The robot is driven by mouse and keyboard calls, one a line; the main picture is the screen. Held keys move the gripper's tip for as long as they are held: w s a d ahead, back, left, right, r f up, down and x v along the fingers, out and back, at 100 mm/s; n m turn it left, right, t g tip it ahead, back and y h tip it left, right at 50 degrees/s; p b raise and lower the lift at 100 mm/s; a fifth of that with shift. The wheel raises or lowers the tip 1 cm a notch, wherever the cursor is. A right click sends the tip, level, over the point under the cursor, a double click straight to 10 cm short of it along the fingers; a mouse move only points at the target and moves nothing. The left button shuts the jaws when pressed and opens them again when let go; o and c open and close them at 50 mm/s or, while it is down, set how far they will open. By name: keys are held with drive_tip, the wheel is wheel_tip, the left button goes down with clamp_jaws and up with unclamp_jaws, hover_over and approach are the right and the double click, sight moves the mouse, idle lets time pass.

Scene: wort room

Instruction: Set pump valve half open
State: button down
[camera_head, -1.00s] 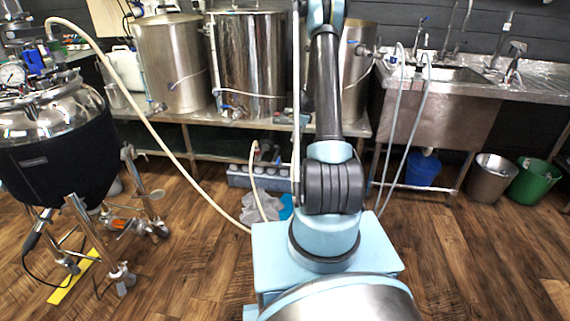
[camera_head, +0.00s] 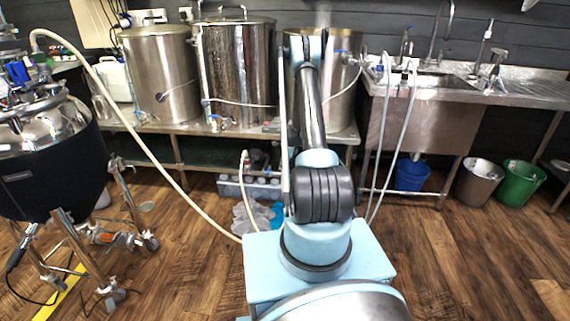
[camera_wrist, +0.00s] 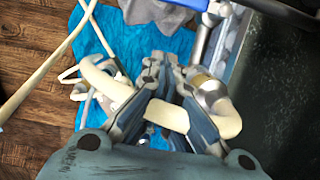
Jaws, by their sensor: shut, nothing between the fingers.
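In the wrist view my gripper (camera_wrist: 164,64) is shut and empty, pointing toward the floor area. A cream hose (camera_wrist: 100,82) shows on its left, and a cream curved piece (camera_wrist: 227,122) on its right. A metal fitting (camera_wrist: 207,90) sits just right of the fingers, with a metal tube (camera_wrist: 206,40) above it. I cannot tell if the fingers touch anything. In the head view my arm hides my gripper, and no pump valve is clear.
A blue cloth (camera_wrist: 95,45) lies on the wooden floor beside a dark panel (camera_wrist: 290,90). Kettles (camera_head: 236,65) stand on a steel bench. A hose (camera_head: 130,125) runs from the dark-jacketed vessel (camera_head: 50,175) at left. Buckets (camera_head: 411,174) stand under the sink at right.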

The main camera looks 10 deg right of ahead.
sight(268, 171)
drive_tip(key=a+f, duration=0.1)
drive_tip(key=w+a, duration=0.1)
drive_tip(key=a, duration=0.1)
drive_tip(key=a+f, duration=0.1)
drive_tip(key=shift+w+a+f, duration=0.2)
drive_tip(key=shift+a+f, duration=0.05)
drive_tip(key=shift+f, duration=0.1)
drive_tip(key=shift+d, duration=0.15)
